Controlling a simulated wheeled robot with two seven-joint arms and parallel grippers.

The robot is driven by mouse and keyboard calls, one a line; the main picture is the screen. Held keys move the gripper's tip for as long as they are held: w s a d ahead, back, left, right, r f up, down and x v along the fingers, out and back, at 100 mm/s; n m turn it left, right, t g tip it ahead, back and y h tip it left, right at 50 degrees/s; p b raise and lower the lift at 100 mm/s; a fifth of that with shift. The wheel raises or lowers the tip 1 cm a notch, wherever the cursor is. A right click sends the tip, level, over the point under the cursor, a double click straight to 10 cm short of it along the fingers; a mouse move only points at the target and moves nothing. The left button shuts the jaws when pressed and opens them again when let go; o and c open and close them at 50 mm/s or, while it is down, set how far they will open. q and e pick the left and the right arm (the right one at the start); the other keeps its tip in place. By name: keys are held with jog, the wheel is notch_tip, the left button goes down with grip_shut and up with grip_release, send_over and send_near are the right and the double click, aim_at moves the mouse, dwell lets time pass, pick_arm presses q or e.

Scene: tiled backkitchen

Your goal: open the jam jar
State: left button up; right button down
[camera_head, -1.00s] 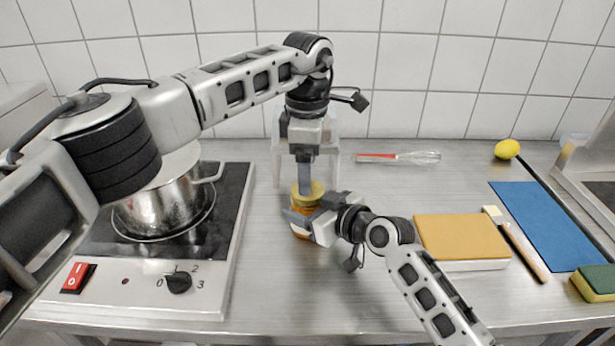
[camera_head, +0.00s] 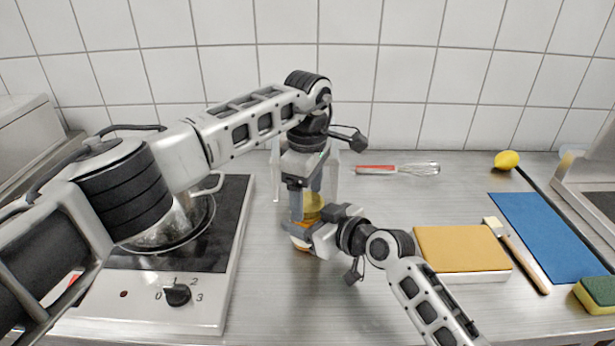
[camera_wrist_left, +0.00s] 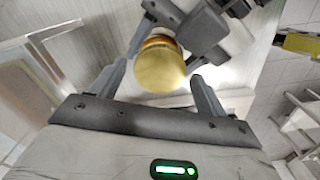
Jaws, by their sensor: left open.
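The jam jar (camera_head: 301,244) stands on the steel counter, right of the hob, mostly hidden by my grippers. Its gold lid (camera_head: 312,203) is on top; the lid (camera_wrist_left: 160,68) also shows in the left wrist view. My left gripper (camera_head: 306,208) points down over the jar and is open, its two fingers on either side of the lid. In the left wrist view my left gripper (camera_wrist_left: 158,75) shows gaps between fingers and lid. My right gripper (camera_head: 308,232) comes in from the right, low at the jar's body, and appears shut on it.
A pot (camera_head: 180,225) stands on the hob (camera_head: 225,235) at left. A clear stand (camera_head: 276,170) is behind the jar. Counter front is clear.

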pick_arm(q)
jog(key=shift+f, duration=0.3)
jog(key=c, duration=1)
jog(key=n, duration=0.3)
jog(key=shift+n, duration=0.3)
jog(key=o, duration=1.1)
jog(key=shift+r, duration=0.15)
